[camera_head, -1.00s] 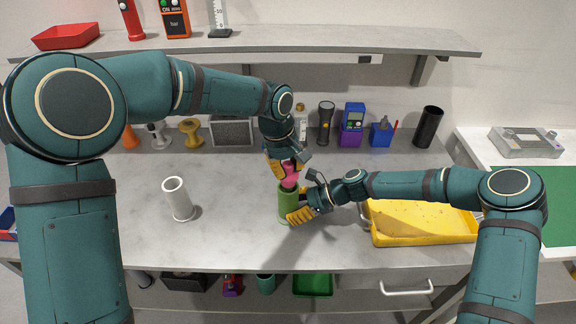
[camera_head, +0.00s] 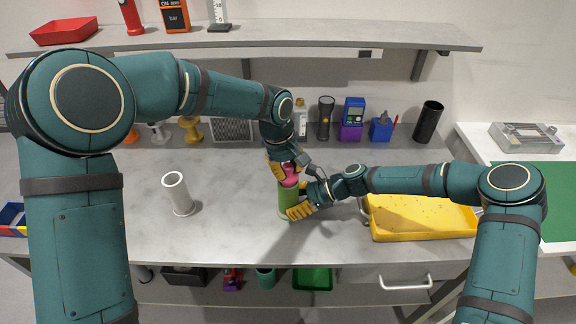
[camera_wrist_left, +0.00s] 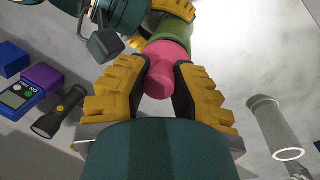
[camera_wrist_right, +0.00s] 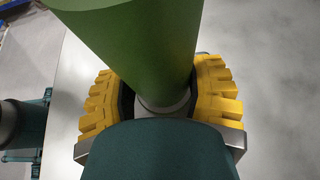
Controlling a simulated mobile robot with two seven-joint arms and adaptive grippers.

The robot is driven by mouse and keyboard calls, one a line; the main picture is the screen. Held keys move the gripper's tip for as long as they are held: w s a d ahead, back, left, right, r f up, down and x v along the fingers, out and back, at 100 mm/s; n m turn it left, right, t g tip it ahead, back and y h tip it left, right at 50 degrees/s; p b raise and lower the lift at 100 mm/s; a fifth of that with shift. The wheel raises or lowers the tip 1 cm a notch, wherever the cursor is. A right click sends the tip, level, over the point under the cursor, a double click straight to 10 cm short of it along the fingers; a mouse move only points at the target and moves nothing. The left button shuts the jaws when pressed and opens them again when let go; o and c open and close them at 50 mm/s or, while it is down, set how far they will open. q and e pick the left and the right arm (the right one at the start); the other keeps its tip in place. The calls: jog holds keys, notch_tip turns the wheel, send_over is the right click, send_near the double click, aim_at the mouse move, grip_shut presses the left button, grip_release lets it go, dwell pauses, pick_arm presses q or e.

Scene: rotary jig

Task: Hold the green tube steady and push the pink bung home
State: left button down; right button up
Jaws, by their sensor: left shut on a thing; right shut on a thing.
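The green tube (camera_head: 285,201) stands upright on the grey workbench; it also shows in the left wrist view (camera_wrist_left: 163,24) and fills the top of the right wrist view (camera_wrist_right: 130,40). My right gripper (camera_head: 298,206) is shut around the tube from the right side. The pink bung (camera_head: 289,180) is at the tube's top mouth, its wider part against the green in the left wrist view (camera_wrist_left: 166,52). My left gripper (camera_head: 285,170) is above the tube, shut on the bung's narrower knob. How deep the bung sits in the tube is hidden.
A white tube (camera_head: 178,194) stands to the left on the bench. A yellow tray (camera_head: 420,236) lies close to the right, under my right forearm. A torch (camera_head: 326,118), a blue and purple device (camera_head: 352,120) and a black cylinder (camera_head: 428,121) stand along the back.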

pick_arm(q)
jog(key=shift+f, duration=0.85)
jog(key=c, duration=0.8)
grip_release()
jog(key=shift+c, duration=0.2)
jog(key=shift+d, duration=0.1)
pick_arm(e)
jog(key=shift+a, duration=0.1)
pick_arm(q)
jog(key=shift+r, duration=0.25)
notch_tip(320, 180, up, 11)
jog(key=a, duration=0.2)
jog(key=shift+s+a+r, duration=0.15)
jog(key=shift+s, duration=0.2)
pick_arm(e)
jog(key=o, duration=0.9)
jog(key=shift+o, duration=0.2)
